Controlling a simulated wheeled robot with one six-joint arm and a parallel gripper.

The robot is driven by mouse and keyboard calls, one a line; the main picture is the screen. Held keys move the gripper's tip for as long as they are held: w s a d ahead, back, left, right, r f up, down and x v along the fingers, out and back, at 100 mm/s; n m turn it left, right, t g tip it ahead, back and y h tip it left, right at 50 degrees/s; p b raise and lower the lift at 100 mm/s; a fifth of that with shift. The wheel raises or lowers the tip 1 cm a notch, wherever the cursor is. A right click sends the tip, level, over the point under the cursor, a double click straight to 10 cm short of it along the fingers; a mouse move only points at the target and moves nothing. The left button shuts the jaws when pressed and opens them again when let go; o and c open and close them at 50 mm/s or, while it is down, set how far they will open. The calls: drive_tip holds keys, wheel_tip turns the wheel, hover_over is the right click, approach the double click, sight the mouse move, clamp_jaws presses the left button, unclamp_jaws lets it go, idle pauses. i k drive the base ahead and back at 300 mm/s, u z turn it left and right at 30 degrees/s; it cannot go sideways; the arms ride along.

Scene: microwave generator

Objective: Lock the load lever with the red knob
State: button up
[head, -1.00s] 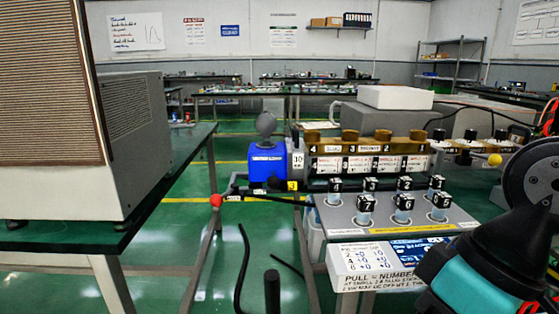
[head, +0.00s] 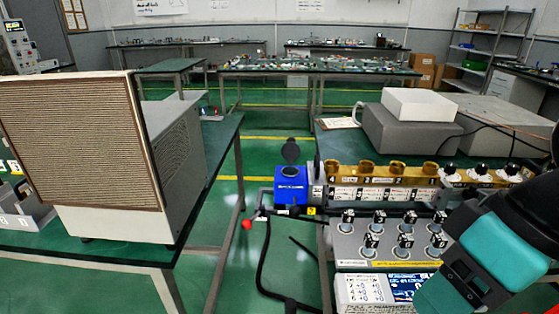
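The red knob (head: 247,224) is a small ball on the end of a dark lever (head: 257,213). It shows in the head view left of the front bench unit, below the blue box (head: 291,187). The lever runs from the knob toward dark bars under the blue box; its pivot and any lock are too small to make out. My teal and black arm fills the lower right, over the right end of the bench unit, well apart from the knob. My gripper's fingers do not show.
A beige louvred cabinet (head: 85,150) stands on the left table. A panel with several black-capped knobs (head: 375,240) and a brass row (head: 385,170) lies right of the lever. A black hose (head: 262,265) hangs below. Green floor is open between the tables.

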sight(246, 225)
drive_tip(key=k, duration=0.35)
drive_tip(key=u, duration=0.8)
drive_tip(key=i, duration=0.8)
drive_tip(key=z, duration=0.1)
